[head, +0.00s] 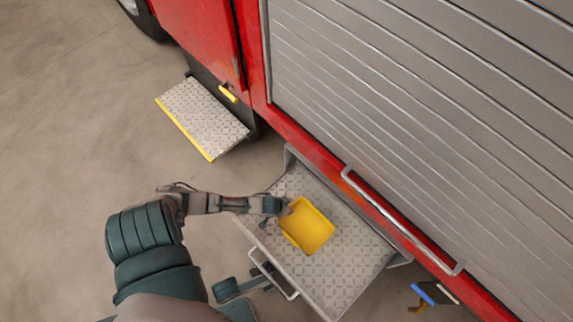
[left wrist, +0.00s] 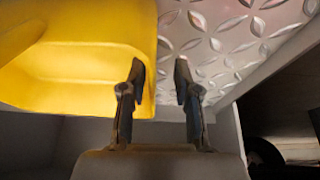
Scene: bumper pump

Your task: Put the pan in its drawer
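The yellow pan (head: 308,228) lies in the open drawer (head: 345,268), on its patterned metal floor, in the head view. In the left wrist view the pan (left wrist: 80,70) fills the upper left. My left gripper (head: 283,207) is at the pan's upper-left edge. In the left wrist view the fingers of this gripper (left wrist: 158,88) are apart. The left finger overlaps the pan's side and the right finger stands over the patterned metal. I cannot tell whether they touch the pan.
The drawer sticks out below a red truck with a grey roller shutter (head: 420,110). A silver handle bar (head: 400,220) runs along the shutter's lower edge. A patterned step (head: 203,115) juts out at the upper left. A small blue object (head: 432,293) is at the lower right.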

